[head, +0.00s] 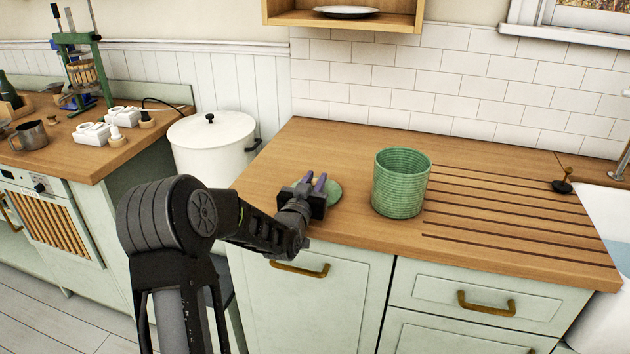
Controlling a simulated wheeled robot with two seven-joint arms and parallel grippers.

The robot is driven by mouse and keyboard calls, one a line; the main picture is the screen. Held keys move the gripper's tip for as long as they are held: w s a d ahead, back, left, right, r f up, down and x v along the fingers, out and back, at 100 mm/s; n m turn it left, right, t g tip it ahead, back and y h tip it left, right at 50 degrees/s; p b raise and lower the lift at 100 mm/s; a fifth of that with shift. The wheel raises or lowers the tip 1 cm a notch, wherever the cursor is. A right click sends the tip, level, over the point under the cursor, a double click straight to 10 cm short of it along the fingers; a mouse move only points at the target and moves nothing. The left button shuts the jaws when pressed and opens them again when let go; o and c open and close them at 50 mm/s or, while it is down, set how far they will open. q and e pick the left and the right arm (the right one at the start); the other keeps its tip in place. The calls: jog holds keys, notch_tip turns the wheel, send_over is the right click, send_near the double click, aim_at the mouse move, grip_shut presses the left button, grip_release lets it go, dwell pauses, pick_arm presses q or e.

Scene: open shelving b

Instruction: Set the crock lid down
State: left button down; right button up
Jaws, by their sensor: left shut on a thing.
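The green crock lid (333,190) is a flat round disc at the left part of the wooden counter. My left gripper (316,183) is over it with its purple fingers, shut on the lid. The lid is low, at or very near the counter top; I cannot tell whether it touches. The gripper hides much of the lid. The green ribbed crock (401,185) stands upright and open just right of the lid, apart from it. My right gripper is not in view.
The wooden counter (300,142) is clear behind the lid. Drain grooves (500,215) run right of the crock toward the white sink (612,215). A white lidded bin (212,150) stands left of the counter. A shelf (400,22) with a plate hangs above.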

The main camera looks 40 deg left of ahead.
pick_arm(q)
jog(key=c, duration=1.2)
grip_release()
jog(key=shift+c, duration=0.2)
jog(key=shift+r, duration=0.1)
jog(key=shift+r+p, duration=0.15)
jog(key=shift+p, duration=0.3)
jog(key=b+v, duration=0.2)
jog(key=v, duration=0.9)
jog(key=shift+s+d, duration=0.1)
jog(key=shift+s, duration=0.1)
jog(key=shift+s+d, duration=0.1)
jog(key=shift+s, duration=0.2)
jog(key=shift+o, duration=0.5)
